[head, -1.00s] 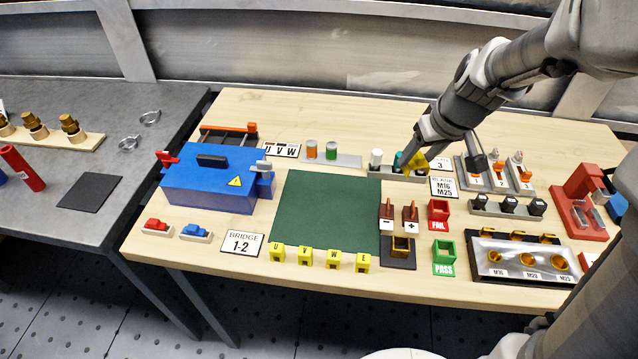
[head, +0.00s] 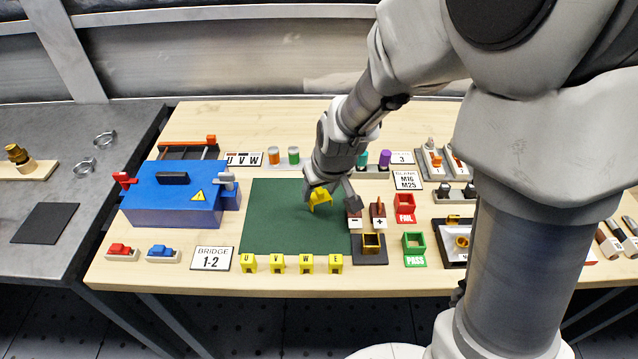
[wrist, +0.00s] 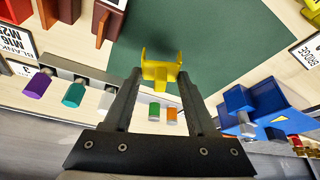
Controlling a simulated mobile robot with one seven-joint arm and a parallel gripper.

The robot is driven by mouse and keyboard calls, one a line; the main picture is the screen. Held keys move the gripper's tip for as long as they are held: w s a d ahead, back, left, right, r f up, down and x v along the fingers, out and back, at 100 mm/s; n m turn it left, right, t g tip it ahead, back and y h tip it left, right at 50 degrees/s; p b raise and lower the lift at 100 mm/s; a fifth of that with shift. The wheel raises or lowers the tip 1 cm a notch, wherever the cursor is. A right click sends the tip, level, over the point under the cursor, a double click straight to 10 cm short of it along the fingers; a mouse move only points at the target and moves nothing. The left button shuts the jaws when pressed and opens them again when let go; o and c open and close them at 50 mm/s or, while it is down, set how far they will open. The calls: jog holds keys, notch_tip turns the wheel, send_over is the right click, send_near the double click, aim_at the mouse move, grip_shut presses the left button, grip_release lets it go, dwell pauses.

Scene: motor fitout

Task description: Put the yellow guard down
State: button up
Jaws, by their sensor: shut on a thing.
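The yellow guard (head: 319,199) is a small bracket with two prongs. My gripper (head: 322,190) is shut on it, over the right half of the green mat (head: 275,215). In the wrist view the guard (wrist: 161,70) sits between the two fingertips, its prongs pointing away from the gripper, with the mat (wrist: 215,35) behind it. I cannot tell whether the guard touches the mat or hangs a little above it.
The blue box (head: 172,195) stands left of the mat. Yellow blocks marked U, V, W, E (head: 292,263) line its front edge. The brown minus and plus holders (head: 366,215) stand close at its right. The left and middle of the mat are clear.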

jog(key=shift+f, duration=1.3)
jog(key=shift+f+b, duration=0.2)
jog(key=shift+b, duration=0.2)
jog(key=o, duration=1.3)
jog(key=shift+r, duration=0.1)
